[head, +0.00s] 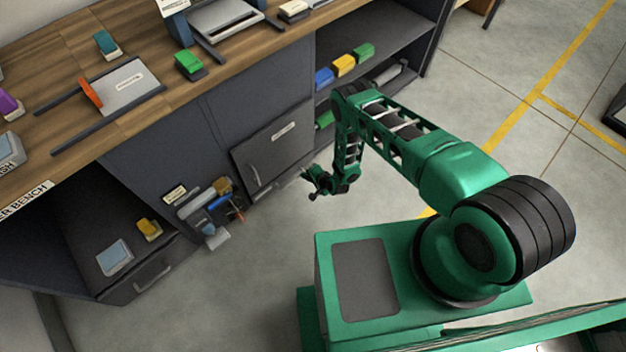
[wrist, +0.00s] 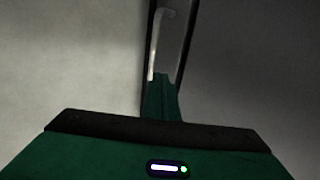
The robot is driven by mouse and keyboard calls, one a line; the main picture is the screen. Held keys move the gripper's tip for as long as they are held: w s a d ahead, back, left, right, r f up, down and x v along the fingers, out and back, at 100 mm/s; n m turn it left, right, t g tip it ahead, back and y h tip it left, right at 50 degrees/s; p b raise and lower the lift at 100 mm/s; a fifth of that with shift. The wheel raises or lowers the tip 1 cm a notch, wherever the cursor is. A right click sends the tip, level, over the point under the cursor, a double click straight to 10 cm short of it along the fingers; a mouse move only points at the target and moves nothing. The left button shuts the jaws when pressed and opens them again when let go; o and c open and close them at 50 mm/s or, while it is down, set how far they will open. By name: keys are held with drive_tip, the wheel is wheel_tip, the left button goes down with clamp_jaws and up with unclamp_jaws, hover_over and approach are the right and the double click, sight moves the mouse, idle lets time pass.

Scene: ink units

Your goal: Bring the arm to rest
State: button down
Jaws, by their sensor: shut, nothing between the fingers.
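My green arm reaches out from my base toward the dark cabinet under the wooden bench. My gripper (head: 314,184) hangs at its end in front of the cabinet door (head: 272,152), above the floor, and looks empty. In the wrist view my gripper (wrist: 161,78) shows as green fingers close together, with nothing seen between them. The pale door handle (wrist: 158,35) shows beyond the fingers in the wrist view. I cannot tell whether the fingers touch the door.
The bench top (head: 55,102) holds trays and small coloured blocks. An open shelf (head: 390,50) with blue, yellow and green blocks is right of the door. A tool rack (head: 208,208) hangs left of it.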

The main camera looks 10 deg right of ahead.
drive_tip(key=v, duration=0.6)
drive_tip(key=shift+s+r, duration=0.15)
drive_tip(key=shift+s, duration=0.1)
